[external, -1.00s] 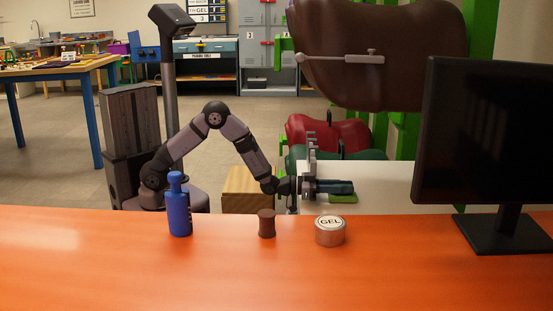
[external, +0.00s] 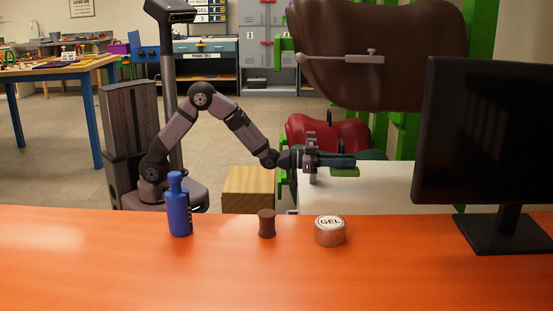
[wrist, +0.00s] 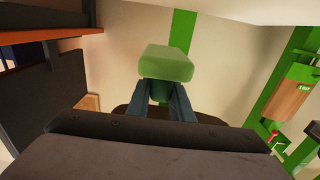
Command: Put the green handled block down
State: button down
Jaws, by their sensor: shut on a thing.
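The green handled block (external: 345,173) is at the end of my gripper (external: 350,161), over the white surface (external: 385,190) in the external view. In the wrist view the green block (wrist: 168,63) sits just beyond the fingertips of my gripper (wrist: 160,93). The two dark fingers are shut on its narrower green handle (wrist: 160,93), and the wide part is beyond them. The block looks raised off the white surface. The exact gap below it cannot be told.
A wooden box (external: 252,185) stands left of the white surface. A red saddle (external: 345,135) is behind my gripper, with a large brown saddle (external: 380,60) above. The orange counter (external: 100,265) in front carries a blue bottle (external: 178,210), a gel tin (external: 330,230) and a monitor (external: 480,130).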

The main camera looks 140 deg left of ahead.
jog(key=r, duration=0.4)
jog(key=d+r, duration=0.1)
jog(key=r, duration=0.1)
jog(key=shift+s+r, duration=0.2)
jog(key=shift+s, duration=0.15)
jog(key=w+d+r+p+v, duration=0.1)
jog(key=p+v, duration=0.1)
jog(key=v, duration=0.6)
jog(key=w+d+m+t+h+p, duration=0.2)
jog(key=w+d+h+p, duration=0.1)
jog(key=d+p, duration=0.7)
jog(key=w+d+m+t+h+p, duration=0.1)
jog(key=w+d+m+h+p, duration=0.15)
jog(key=d+p, duration=0.75)
jog(key=d+r+m+t+h+p, duration=0.1)
jog(key=d+r+m+h+p, duration=0.1)
jog(key=d+p, duration=0.5)
jog(key=w+d+r+m+h+p, duration=0.1)
jog(key=d+r+h+p, duration=0.3)
jog(key=d, duration=0.9)
notch_tip(320, 180, up, 3)
jog(key=m+p, duration=0.1)
jog(key=p, duration=0.2)
jog(key=shift+t+h, duration=0.35)
jog(key=shift+t, duration=0.05)
jog(key=shift+w+f, duration=0.15)
jog(key=shift+f, duration=0.05)
